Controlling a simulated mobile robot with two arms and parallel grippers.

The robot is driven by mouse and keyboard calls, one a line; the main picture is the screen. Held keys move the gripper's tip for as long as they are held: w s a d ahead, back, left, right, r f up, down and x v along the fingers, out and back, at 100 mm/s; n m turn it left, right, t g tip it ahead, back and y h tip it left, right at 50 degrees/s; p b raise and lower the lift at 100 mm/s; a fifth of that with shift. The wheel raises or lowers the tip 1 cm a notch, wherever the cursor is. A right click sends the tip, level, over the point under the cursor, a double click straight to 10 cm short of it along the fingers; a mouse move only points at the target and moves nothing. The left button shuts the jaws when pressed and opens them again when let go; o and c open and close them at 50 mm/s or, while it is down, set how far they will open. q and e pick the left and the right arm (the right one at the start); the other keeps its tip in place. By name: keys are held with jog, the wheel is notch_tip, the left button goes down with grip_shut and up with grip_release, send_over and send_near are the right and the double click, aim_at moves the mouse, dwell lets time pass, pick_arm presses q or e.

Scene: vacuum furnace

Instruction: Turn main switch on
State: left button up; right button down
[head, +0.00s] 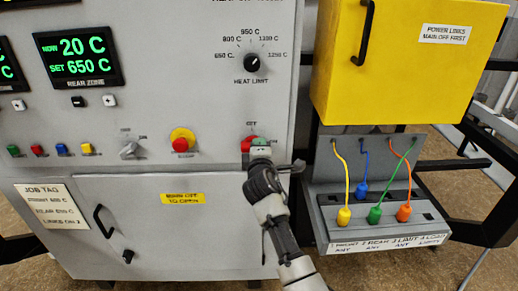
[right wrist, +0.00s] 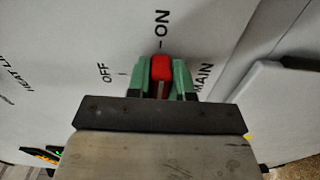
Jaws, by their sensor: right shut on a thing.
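The main switch has a red handle (right wrist: 161,68), seen in the right wrist view on a pale panel with the words OFF, ON and MAIN around it. The handle lines up with the ON mark. My right gripper (right wrist: 162,82) is shut on the handle, one green fingertip on each side. In the head view the red of the switch (head: 246,144) shows just left of my right gripper (head: 260,143), which hides the rest. My left gripper is in neither view.
A red and yellow button (head: 182,140) and a small grey selector (head: 130,149) sit left of the switch. A yellow box (head: 408,70) juts out at the right, above a grey plug panel (head: 330,207) with coloured cables. A cabinet door handle (head: 103,222) is lower left.

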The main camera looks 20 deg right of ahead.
jog(key=shift+f, duration=0.1)
jog(key=c, duration=1)
grip_release()
jog(key=b+v, duration=0.1)
jog(key=v, duration=0.9)
jog(key=shift+s+b, duration=0.4)
